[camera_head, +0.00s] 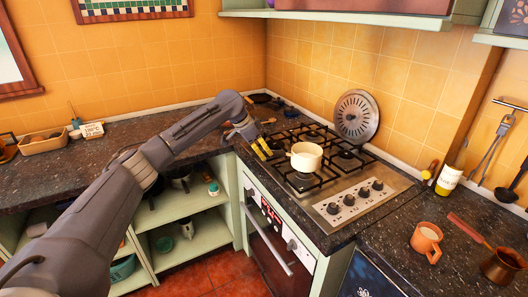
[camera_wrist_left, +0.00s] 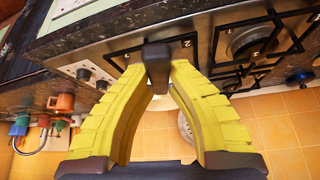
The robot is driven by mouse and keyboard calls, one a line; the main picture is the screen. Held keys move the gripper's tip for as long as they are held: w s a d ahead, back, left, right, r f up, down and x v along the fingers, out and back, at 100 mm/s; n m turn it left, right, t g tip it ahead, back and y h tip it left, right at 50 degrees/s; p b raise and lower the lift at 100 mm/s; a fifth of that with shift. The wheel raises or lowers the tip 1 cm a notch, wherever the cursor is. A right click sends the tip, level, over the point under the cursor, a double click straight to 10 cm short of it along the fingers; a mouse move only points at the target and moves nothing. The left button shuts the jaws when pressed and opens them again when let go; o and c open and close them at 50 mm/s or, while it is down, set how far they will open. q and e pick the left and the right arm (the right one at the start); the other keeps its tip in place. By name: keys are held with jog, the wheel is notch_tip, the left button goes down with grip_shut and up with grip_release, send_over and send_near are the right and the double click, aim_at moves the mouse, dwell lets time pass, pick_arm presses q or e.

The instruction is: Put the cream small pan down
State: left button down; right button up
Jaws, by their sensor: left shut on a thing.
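The cream small pan (camera_head: 307,157) is upright over the black grates of the stove (camera_head: 324,211), at the left-middle of the hob in the head view. I cannot tell whether its base touches the grate. My left gripper (camera_head: 264,148) is at the pan's left side, its yellow fingers at the handle side. In the left wrist view the gripper (camera_wrist_left: 158,66) is shut on a dark handle end (camera_wrist_left: 157,52). My right gripper is not in view.
A round perforated metal lid (camera_head: 356,116) leans on the tiled wall behind the hob.

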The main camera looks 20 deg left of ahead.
pick_arm(q)
jog(key=shift+f, duration=0.1)
jog(key=c, duration=1.3)
grip_release()
jog(key=shift+o, duration=0.2)
jog(key=shift+f, duration=0.15)
jog(key=v, duration=1.2)
